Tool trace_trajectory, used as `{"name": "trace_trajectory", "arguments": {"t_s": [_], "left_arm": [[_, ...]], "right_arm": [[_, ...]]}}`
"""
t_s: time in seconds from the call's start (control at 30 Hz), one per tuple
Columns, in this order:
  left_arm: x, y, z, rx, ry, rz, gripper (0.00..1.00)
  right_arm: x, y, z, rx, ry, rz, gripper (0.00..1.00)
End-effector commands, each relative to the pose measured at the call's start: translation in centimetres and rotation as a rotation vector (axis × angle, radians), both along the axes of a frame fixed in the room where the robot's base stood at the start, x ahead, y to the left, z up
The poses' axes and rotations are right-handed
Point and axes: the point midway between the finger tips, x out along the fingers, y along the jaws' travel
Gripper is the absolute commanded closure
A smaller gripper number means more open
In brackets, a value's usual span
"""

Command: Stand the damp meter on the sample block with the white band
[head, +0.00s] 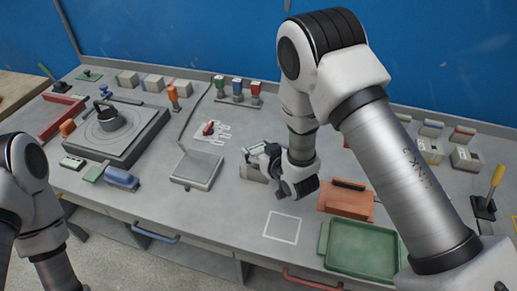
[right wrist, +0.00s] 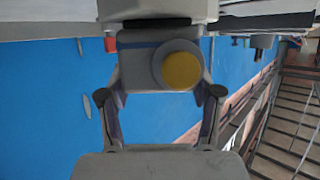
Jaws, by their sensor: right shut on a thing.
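My right gripper (head: 262,154) is over the middle of the bench, shut on a grey thing, probably the damp meter. In the right wrist view the gripper (right wrist: 162,92) has a finger on each side of this meter (right wrist: 135,60), which has a blue edge strip and a round yellow face. A pale block (head: 251,173) sits on the bench just under the gripper. In the right wrist view a pale block (right wrist: 155,9) borders the meter; I cannot tell whether they touch. The block's band is not readable. My left gripper is out of the head view.
Several banded blocks stand at the back left (head: 152,83) and right (head: 467,158). A scale (head: 197,168) lies left of the gripper. A brown box (head: 345,204) and green tray (head: 365,253) lie right. A white outlined square (head: 282,227) in front is empty.

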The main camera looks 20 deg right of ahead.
Motion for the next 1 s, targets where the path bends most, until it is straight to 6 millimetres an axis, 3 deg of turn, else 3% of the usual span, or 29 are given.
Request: {"name": "trace_trajectory", "arguments": {"t_s": [0.03, 0.07, 0.1, 0.43, 0.57, 0.9, 1.0], "left_arm": [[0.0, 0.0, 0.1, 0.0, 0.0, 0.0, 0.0], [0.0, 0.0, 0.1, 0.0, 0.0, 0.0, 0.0], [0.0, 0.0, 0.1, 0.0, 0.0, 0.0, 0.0], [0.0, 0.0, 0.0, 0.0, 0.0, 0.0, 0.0], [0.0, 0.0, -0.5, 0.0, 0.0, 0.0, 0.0], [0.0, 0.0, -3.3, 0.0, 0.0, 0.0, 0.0], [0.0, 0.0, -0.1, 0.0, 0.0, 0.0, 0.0]], "right_arm": [[0.0, 0.0, 0.0, 0.0, 0.002, 0.0, 0.88], [-0.1, 0.0, -0.1, -0.001, 0.005, 0.0, 0.25], [-0.1, 0.0, -0.1, 0.0, 0.005, -0.001, 0.11], [-0.1, -0.1, 0.0, 0.0, 0.004, -0.001, 0.11], [-1.1, -0.2, 0.2, 0.0, 0.004, -0.001, 0.11], [-8.9, -1.7, 3.3, 0.0, 0.004, -0.001, 0.11], [-10.0, -1.9, 5.0, 0.001, 0.009, -0.001, 0.11]]}}
